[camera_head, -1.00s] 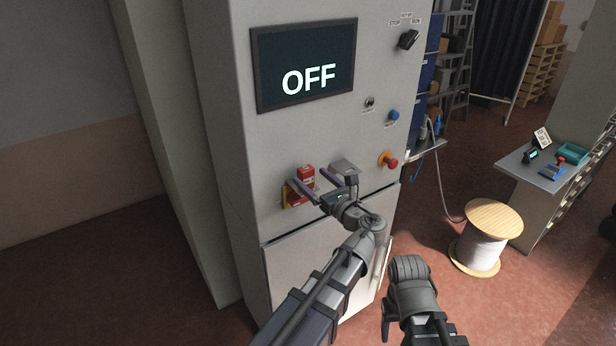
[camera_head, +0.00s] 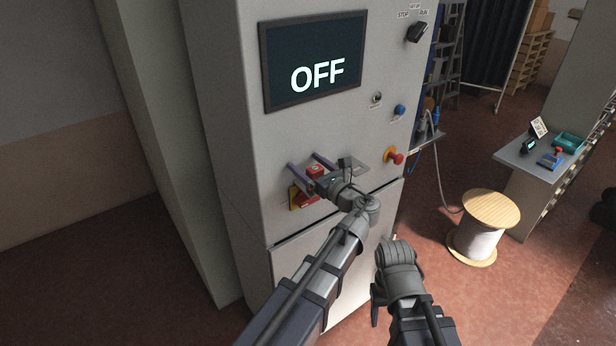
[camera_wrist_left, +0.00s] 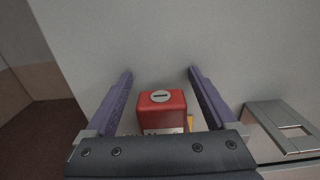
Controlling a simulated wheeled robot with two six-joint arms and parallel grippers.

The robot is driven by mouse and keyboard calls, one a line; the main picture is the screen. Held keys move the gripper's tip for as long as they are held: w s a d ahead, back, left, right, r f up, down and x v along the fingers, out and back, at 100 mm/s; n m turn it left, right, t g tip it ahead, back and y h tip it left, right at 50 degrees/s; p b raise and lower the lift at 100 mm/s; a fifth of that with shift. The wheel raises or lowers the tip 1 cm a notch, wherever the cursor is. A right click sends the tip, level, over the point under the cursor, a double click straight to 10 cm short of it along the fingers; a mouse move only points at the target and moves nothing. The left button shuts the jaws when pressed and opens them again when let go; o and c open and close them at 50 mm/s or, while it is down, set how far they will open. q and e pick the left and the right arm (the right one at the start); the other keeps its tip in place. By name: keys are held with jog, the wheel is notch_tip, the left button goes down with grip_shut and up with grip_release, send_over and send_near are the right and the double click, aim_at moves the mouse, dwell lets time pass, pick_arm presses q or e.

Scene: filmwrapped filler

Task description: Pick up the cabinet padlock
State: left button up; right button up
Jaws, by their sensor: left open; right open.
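The red padlock (camera_head: 315,171) is on the front of the grey cabinet, by a red and yellow switch (camera_head: 297,199). In the left wrist view the padlock (camera_wrist_left: 161,104) shows as a red block with a keyhole slot on its top face. My left gripper (camera_head: 307,163) is open at the cabinet front. Its two purple fingers stand on either side of the padlock, with visible gaps. The gripper body hides the padlock's lower part in the wrist view. My right gripper (camera_head: 376,302) is low in front of the cabinet, mostly hidden by its own wrist, and holds nothing visible.
A grey metal bracket (camera_wrist_left: 284,128) juts out right of the padlock. A red emergency button (camera_head: 396,157) and a screen reading OFF (camera_head: 318,75) are on the cabinet. A cable spool (camera_head: 478,243) and a small desk (camera_head: 522,172) stand at the right.

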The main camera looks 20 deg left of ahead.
pick_arm(q)
jog(key=shift+d, duration=0.15)
jog(key=shift+w+a, duration=0.1)
jog(key=shift+a, duration=0.1)
jog(key=c, duration=0.4)
jog(key=shift+d, duration=0.1)
grip_shut()
